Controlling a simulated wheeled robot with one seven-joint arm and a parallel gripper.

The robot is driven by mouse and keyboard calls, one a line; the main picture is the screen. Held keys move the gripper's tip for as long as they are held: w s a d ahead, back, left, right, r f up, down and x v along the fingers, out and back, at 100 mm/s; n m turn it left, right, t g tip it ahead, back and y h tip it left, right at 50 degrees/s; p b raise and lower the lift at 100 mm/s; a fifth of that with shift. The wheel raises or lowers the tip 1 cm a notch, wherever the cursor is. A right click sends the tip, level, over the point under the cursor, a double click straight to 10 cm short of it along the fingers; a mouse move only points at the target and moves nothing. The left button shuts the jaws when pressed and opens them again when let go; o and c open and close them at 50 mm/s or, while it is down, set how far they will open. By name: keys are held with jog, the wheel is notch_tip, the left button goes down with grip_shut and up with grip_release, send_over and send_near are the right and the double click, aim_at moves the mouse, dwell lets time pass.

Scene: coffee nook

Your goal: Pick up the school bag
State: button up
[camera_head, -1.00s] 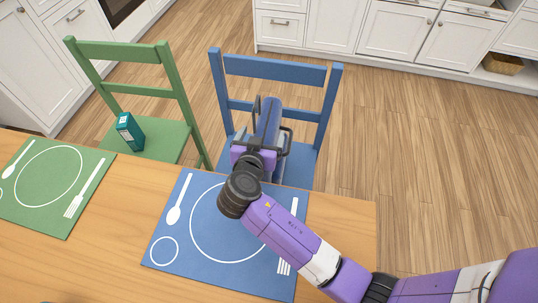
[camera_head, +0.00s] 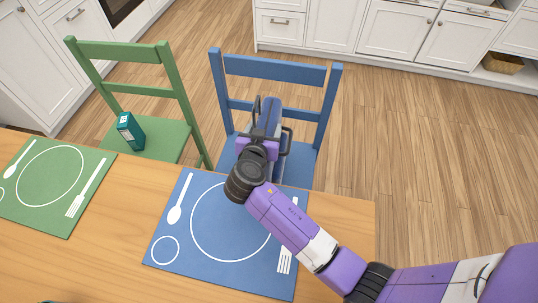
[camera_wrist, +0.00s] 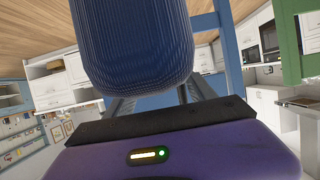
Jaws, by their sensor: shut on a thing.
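The school bag shows as a dark blue, narrow shape (camera_head: 270,112) over the blue chair's seat in the head view. In the wrist view its ribbed dark blue surface (camera_wrist: 132,40) fills the upper middle, close to the camera. My gripper (camera_head: 266,132) reaches over the table's far edge and is shut on the bag, with black fingers on either side. The fingers also show below the bag in the wrist view (camera_wrist: 157,98). Much of the bag is hidden by my wrist, and I cannot tell whether it touches the seat.
The blue chair (camera_head: 275,69) has its backrest behind the bag. A green chair (camera_head: 120,50) stands to the left with a teal box (camera_head: 130,130) on its seat. The wooden table (camera_head: 110,255) carries a blue placemat (camera_head: 180,245) and a green placemat (camera_head: 75,215). Open floor (camera_head: 430,150) lies right.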

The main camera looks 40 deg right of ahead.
jog(key=shift+r, duration=0.2)
grip_shut()
